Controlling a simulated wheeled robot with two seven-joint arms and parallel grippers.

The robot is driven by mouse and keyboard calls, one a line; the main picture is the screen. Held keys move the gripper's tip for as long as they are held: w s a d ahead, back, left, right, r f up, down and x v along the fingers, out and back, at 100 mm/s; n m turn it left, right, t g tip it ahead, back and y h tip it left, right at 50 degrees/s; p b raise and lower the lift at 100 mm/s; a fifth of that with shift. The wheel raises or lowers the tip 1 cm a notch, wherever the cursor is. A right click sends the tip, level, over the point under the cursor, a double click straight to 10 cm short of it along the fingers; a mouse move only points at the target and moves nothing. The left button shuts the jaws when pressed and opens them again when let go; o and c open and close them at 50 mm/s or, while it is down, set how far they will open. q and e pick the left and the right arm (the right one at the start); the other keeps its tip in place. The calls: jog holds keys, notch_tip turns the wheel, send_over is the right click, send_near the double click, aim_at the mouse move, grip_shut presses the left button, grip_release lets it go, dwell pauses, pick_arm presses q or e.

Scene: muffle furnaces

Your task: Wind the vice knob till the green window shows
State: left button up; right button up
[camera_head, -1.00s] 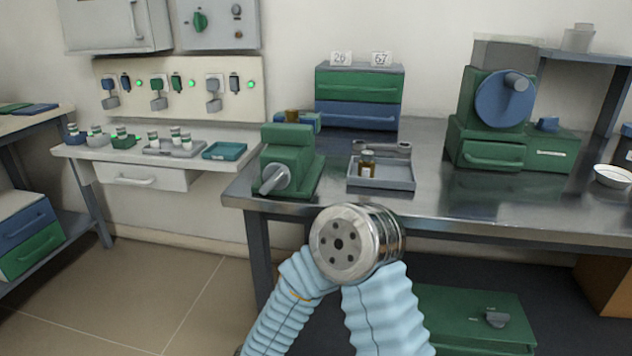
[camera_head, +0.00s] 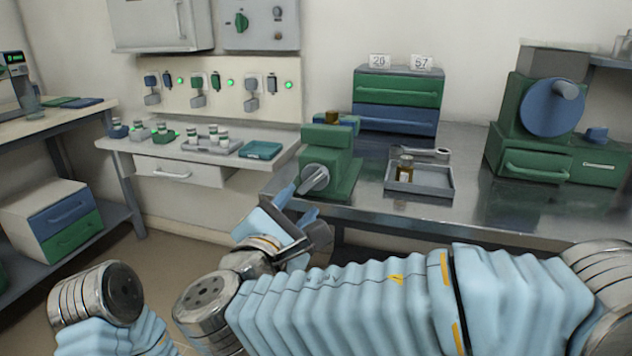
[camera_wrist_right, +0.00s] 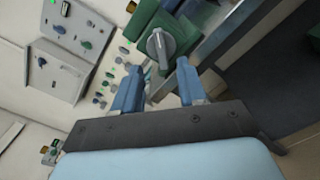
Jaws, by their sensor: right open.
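The green vice (camera_head: 333,150) stands at the left end of the metal bench. Its grey knob (camera_head: 314,178) faces the front, with a bar-shaped grip across it. In the right wrist view the knob (camera_wrist_right: 160,44) lies just beyond the fingertips, roughly between them. My right gripper (camera_head: 297,206) is open, its two blue fingers pointing at the knob from the front and slightly below. They look apart from it. It also shows in the right wrist view (camera_wrist_right: 159,76) with nothing between the fingers. I can make out no green window on the vice. My left gripper is outside the views.
A grey tray (camera_head: 432,187) with a small brown bottle (camera_head: 404,168) sits right of the vice. A drawer unit (camera_head: 397,84) and a green machine with a blue disc (camera_head: 552,107) stand behind. A white side shelf (camera_head: 125,147) with small containers is at left.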

aim_at(314, 181)
jog(key=x, duration=0.8)
jog(key=shift+w+f+p, duration=0.1)
jog(key=shift+w+p, duration=0.05)
jog(key=shift+p, duration=0.25)
grip_shut()
